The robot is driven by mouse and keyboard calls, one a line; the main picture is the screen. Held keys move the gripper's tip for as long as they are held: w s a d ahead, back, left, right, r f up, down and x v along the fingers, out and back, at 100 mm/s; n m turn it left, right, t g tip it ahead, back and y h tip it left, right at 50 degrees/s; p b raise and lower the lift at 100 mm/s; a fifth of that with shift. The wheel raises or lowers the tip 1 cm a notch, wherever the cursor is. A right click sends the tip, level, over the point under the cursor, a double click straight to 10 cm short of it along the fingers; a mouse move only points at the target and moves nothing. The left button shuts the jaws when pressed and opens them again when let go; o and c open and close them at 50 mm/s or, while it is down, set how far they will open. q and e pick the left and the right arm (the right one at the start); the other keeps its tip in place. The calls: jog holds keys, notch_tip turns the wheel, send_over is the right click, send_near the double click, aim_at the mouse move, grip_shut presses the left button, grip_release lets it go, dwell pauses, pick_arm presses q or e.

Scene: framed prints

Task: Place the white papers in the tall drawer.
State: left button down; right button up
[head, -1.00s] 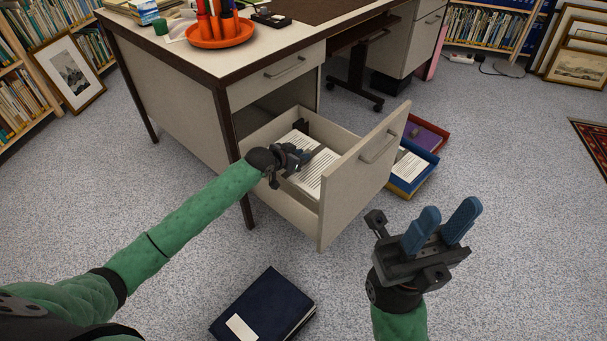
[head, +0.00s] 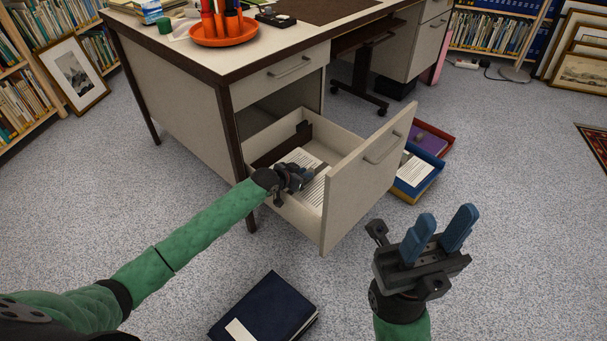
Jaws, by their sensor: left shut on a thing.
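The tall drawer (head: 361,190) of the desk is pulled open. White papers (head: 314,192) with printed lines are inside it, partly hidden by my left gripper (head: 308,176). My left gripper is over the drawer's opening, shut on the white papers; its fingertips are hard to make out. More white printed paper (head: 413,169) lies in a blue and yellow tray (head: 428,180) on the floor right of the drawer. My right gripper (head: 441,234) is open and empty above the floor, in front and right of the drawer.
A dark blue binder (head: 265,307) lies on the floor in front of the drawer. A red tray (head: 444,143) with a purple item stands behind the blue tray. An orange tray (head: 224,38) with cups is on the desk (head: 180,45).

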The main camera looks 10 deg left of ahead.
pick_arm(q)
jog(key=shift+f, duration=0.5)
jog(key=c, duration=1.3)
grip_release()
jog(key=shift+s+f, duration=0.15)
jog(key=shift+f, duration=0.1)
jog(key=shift+r, duration=0.45)
jog(key=shift+r+p+v, duration=0.15)
jog(key=shift+p+v, duration=0.7)
jog(key=shift+v, duration=2.15)
jog(key=shift+r+p+v, duration=0.15)
jog(key=shift+p+v, duration=0.65)
jog(key=shift+v, duration=2.25)
